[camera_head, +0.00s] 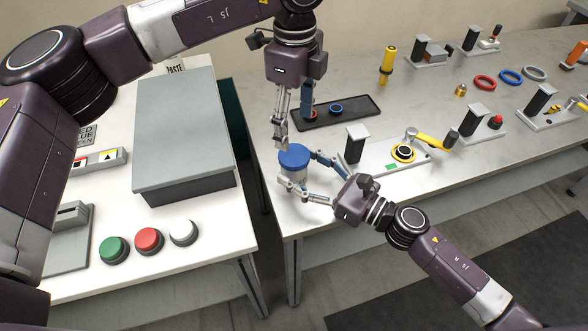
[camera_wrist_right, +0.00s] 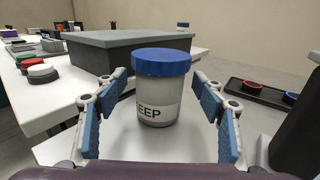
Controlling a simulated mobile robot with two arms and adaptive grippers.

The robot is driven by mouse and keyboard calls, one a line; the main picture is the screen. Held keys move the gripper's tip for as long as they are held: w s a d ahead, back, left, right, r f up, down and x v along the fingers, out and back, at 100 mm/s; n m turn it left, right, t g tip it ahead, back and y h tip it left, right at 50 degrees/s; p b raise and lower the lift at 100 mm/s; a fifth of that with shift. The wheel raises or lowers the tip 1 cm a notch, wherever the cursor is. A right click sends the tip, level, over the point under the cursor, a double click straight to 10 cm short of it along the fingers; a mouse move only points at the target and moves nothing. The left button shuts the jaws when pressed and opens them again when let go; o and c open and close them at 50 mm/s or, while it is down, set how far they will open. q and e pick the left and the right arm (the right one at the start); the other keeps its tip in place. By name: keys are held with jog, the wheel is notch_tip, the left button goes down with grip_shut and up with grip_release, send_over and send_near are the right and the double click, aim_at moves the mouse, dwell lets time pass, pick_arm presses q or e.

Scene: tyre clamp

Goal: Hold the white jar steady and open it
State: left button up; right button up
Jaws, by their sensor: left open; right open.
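The white jar (camera_head: 298,173) with a blue lid (camera_head: 294,156) stands upright near the left end of the right-hand table. In the right wrist view the jar (camera_wrist_right: 157,108) is centred, its label partly reading "EEP", with the lid (camera_wrist_right: 161,62) on top. My right gripper (camera_head: 305,171) is open and low, its fingers either side of the jar body. In the right wrist view, gaps show between the fingers and the jar. My left gripper (camera_head: 293,128) is open and points down above the lid; whether it touches the lid I cannot tell.
A dark tray (camera_head: 350,111) with a red and a blue ring lies behind the jar. A clamp fixture with a yellow handle (camera_head: 432,141) stands to the right. A grey box (camera_head: 180,120) and several buttons sit on the left table, across a gap.

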jog(key=shift+x, duration=1.2)
grip_shut()
